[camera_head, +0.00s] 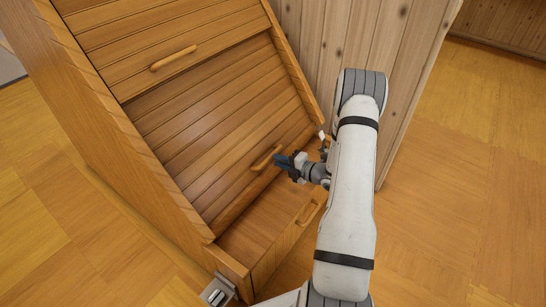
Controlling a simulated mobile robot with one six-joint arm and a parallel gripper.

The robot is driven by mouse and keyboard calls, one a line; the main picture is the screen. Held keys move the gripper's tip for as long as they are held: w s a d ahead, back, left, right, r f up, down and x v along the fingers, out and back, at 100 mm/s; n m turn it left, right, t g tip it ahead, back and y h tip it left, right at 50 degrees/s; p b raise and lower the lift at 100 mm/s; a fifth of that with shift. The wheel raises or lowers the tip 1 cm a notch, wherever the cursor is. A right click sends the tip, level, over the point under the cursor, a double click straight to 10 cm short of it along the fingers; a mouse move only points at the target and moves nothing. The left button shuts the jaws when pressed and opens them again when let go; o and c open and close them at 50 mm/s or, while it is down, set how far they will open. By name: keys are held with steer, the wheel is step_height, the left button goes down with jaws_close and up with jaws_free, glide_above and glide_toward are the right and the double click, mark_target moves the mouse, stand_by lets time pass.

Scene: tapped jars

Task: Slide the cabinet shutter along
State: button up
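The wooden cabinet (140,170) leans across the left half of the head view. Its sloped front has a slatted shutter (215,120) in two visible sections. The upper section (140,30) carries a bar handle (174,58); the lower section has another bar handle (262,159) near its bottom right.
Below the shutter is a ledge and a drawer-like front with a handle (307,212). A metal fitting (218,291) sits at the cabinet's lower corner. A plank wall (330,40) stands close behind my arm. Open parquet floor (460,190) lies to the right.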

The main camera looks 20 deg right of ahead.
steer(key=v, duration=0.3)
steer(key=shift+s+d+r+p, duration=0.15)
steer(key=shift+s+d+p, duration=0.05)
steer(key=shift+s+p, duration=0.15)
stand_by(0.4)
steer(key=s+a+r+n+g+y+p, duration=0.1)
steer(key=s+a+r+n+g+p, duration=0.25)
steer(key=a+r+n, duration=0.4)
steer(key=s+a+r+n+g+p, duration=0.4)
steer(key=r+n, duration=0.4)
steer(key=r, duration=0.5)
steer(key=s+a+r+n+g+y+p, duration=0.1)
steer(key=s+a+r+n+g+p, duration=0.25)
steer(key=a+r+n+p, duration=0.5)
steer(key=s+d+r+n+h+p, duration=0.2)
steer(key=s+r+n+h+p, duration=0.3)
steer(key=s+r+n, duration=0.3)
steer(key=s+d+r+n+h+p, duration=0.3)
steer(key=s+r+n+h+p, duration=0.2)
steer(key=r+n, duration=1)
step_height(320, 180, up, 3)
steer(key=s+p, duration=0.1)
steer(key=s, duration=0.1)
steer(key=shift+s+r+t+h+p, duration=0.15)
steer(key=shift+s+t+h+p, duration=0.15)
steer(key=shift+s+h+p, duration=0.1)
steer(key=shift+a, duration=0.1)
